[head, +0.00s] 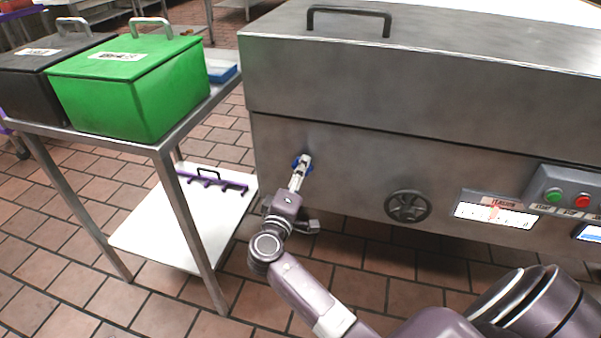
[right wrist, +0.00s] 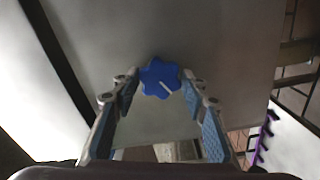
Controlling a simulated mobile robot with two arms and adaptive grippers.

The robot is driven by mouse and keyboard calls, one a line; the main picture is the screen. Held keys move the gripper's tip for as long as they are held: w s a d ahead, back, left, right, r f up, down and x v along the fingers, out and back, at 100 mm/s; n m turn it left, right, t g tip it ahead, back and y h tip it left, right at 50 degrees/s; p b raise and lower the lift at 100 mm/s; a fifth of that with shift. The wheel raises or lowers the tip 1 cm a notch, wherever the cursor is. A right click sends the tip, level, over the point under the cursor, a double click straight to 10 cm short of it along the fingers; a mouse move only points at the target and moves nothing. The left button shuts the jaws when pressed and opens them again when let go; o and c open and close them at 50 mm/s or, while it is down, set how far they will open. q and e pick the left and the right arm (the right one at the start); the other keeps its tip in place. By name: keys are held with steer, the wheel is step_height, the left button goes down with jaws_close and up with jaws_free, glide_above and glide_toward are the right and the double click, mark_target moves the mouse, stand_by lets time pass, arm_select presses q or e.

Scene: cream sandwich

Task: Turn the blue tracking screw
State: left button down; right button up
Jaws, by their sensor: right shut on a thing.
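The blue tracking screw (right wrist: 158,76) is a lobed blue knob with a white mark, on the front of the steel machine (head: 340,160). In the head view its blue edge (head: 309,164) shows beside my fingertips, which hide most of it. My right gripper (head: 300,168) reaches up to the screw from below. In the right wrist view its two fingers (right wrist: 160,82) stand on either side of the knob, shut on it. The white mark slants down to the right there. My left gripper is not in view.
A dark handwheel (head: 408,206), a display (head: 495,213) and green and red buttons (head: 567,198) lie to the right on the machine. At left, a steel table (head: 158,148) carries a green bin (head: 140,90) and a black bin (head: 30,85). A purple rack (head: 213,182) lies on its lower shelf.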

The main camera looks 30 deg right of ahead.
steer(key=o, duration=1.2)
steer(key=shift+c, duration=0.2)
steer(key=v, duration=1.2)
